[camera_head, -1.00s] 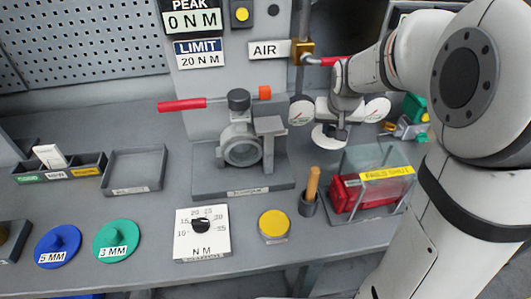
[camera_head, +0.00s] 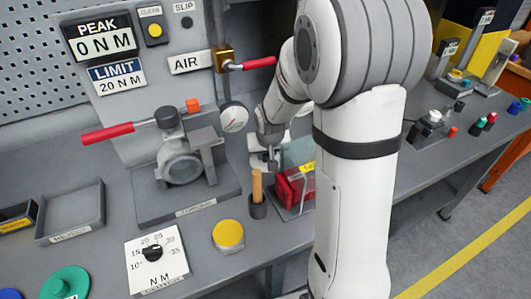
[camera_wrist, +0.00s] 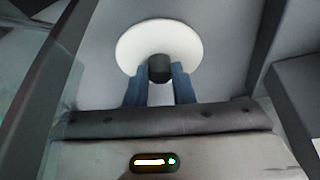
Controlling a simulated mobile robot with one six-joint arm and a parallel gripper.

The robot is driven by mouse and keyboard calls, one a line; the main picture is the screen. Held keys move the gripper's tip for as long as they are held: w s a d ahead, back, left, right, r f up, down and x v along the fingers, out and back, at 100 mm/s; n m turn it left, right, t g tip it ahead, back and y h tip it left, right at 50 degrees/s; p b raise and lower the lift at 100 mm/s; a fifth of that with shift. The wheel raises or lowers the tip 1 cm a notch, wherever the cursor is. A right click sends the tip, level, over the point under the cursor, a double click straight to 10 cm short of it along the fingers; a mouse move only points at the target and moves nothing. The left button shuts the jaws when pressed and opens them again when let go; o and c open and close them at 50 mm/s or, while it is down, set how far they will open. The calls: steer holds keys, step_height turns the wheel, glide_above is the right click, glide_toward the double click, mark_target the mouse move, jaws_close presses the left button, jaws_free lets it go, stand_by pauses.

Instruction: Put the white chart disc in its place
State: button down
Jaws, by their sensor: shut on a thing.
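The white chart disc (camera_wrist: 158,42) shows in the wrist view with a dark round knob (camera_wrist: 159,68) at its near edge. My gripper (camera_wrist: 160,78) is shut on that knob, with one blue-grey finger on each side, and the disc lies just beyond the fingertips. In the head view my gripper (camera_head: 264,163) is beside the clear-covered red box, partly behind my arm. The disc cannot be made out clearly there. The place for the disc cannot be identified for sure.
A valve with a red lever (camera_head: 107,133) stands on a grey base. A wooden-handled tool (camera_head: 257,187) stands in a holder close to my gripper. A red box (camera_head: 293,187) under a clear cover is beside it. A yellow-topped round (camera_head: 228,235) and a torque dial (camera_head: 156,262) lie in front.

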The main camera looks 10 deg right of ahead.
steer(key=shift+f, duration=0.1)
steer(key=shift+f, duration=0.15)
steer(key=c, duration=1.2)
jaws_free()
steer(key=shift+c, duration=0.2)
